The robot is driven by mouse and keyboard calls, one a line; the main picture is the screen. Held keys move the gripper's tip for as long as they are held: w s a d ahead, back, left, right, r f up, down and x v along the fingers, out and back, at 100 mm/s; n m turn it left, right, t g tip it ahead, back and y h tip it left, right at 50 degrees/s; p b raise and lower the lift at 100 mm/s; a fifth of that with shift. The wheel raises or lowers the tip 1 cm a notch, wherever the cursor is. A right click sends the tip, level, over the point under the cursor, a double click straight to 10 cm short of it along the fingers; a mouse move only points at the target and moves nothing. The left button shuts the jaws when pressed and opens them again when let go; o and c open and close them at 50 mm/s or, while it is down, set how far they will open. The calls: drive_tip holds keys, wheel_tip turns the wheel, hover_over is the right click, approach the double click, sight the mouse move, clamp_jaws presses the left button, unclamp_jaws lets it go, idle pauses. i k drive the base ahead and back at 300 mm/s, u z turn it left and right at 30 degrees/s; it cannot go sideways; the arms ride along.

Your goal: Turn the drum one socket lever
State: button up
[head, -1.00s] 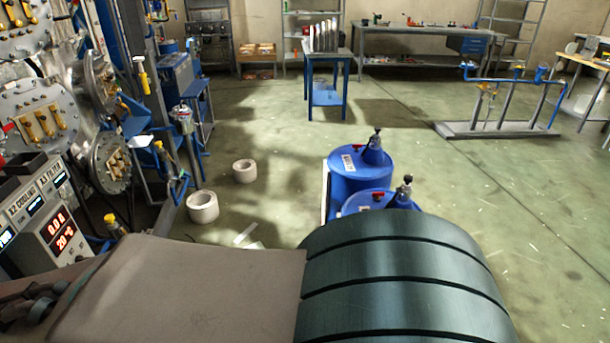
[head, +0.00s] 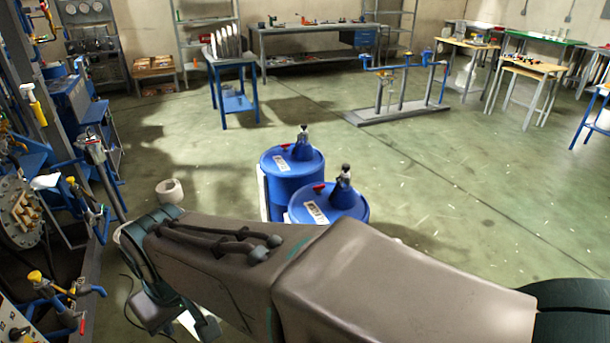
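Two blue drums stand side by side on the floor near the middle of the head view. The nearer drum (head: 310,219) has the same kind of label, a red lever (head: 318,187) and a fitting (head: 344,180). I cannot read which one is drum one. My arm crosses the foreground and hides the lower part of the nearer drum.
Piping and a yellow-handled valve (head: 37,276) stand at the left. A white ring (head: 169,191) lies on the floor. A blue cart (head: 234,103) and a pipe stand (head: 400,112) are behind the drums. The floor to the right is open.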

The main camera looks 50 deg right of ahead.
sight(333, 193)
drive_tip(key=z, duration=0.8)
drive_tip(key=i, duration=2.2)
drive_tip(key=z, duration=1.65)
